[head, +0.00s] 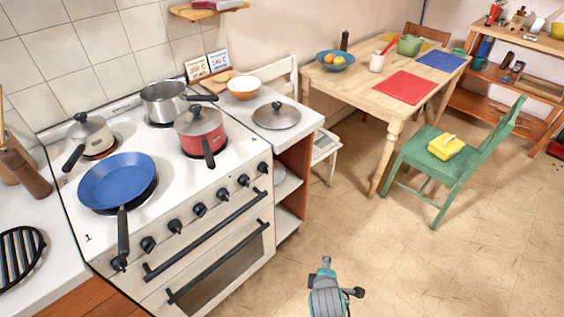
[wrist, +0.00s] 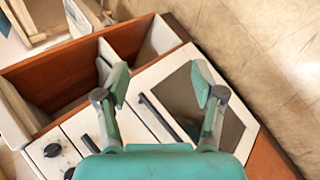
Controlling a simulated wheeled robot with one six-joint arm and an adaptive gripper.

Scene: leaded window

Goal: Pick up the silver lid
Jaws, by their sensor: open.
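The silver lid (head: 277,115) is a round, shallow metal disc with a dark knob. It lies flat, knob up, on the white counter (head: 306,121) right of the stove in the head view. My gripper (wrist: 160,86) is open and empty in the wrist view, its two teal-grey fingers spread apart. In the head view the teal end of my arm (head: 327,297) is at the bottom, in front of the stove and lower in the picture than the lid, well apart from it. The lid does not show in the wrist view.
The stove (head: 228,203) holds a blue pan (head: 117,180), a red pot (head: 201,141), a steel pot (head: 163,101) and a small lidded pot (head: 89,131). A bowl (head: 244,90) stands behind the lid. A green chair (head: 460,170) and table (head: 366,89) are right; floor between is clear.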

